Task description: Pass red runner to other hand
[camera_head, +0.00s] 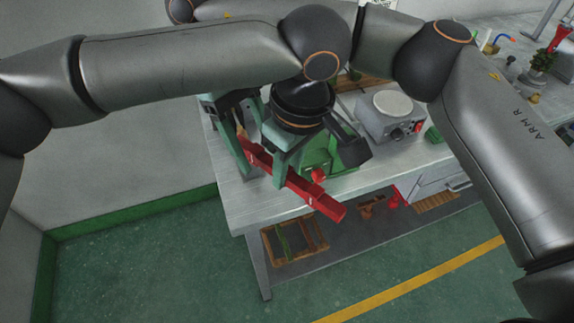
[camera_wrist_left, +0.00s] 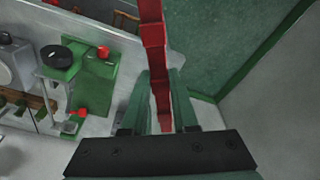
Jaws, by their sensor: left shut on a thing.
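The red runner (camera_head: 319,196) is a long, stepped red bar. It slants from upper left to lower right past the table's front edge. My left gripper (camera_head: 263,165) points down, with its green fingers on either side of the runner, and is shut on it. In the left wrist view the runner (camera_wrist_left: 154,45) extends from between the fingers (camera_wrist_left: 161,105) to the top edge.
A green machine (camera_head: 318,152) stands on the light table (camera_head: 232,178) behind the runner. A grey device (camera_head: 388,113) with a round top is to its right. A wooden frame (camera_head: 291,243) is on the lower shelf. Green floor (camera_head: 150,262) in front is clear.

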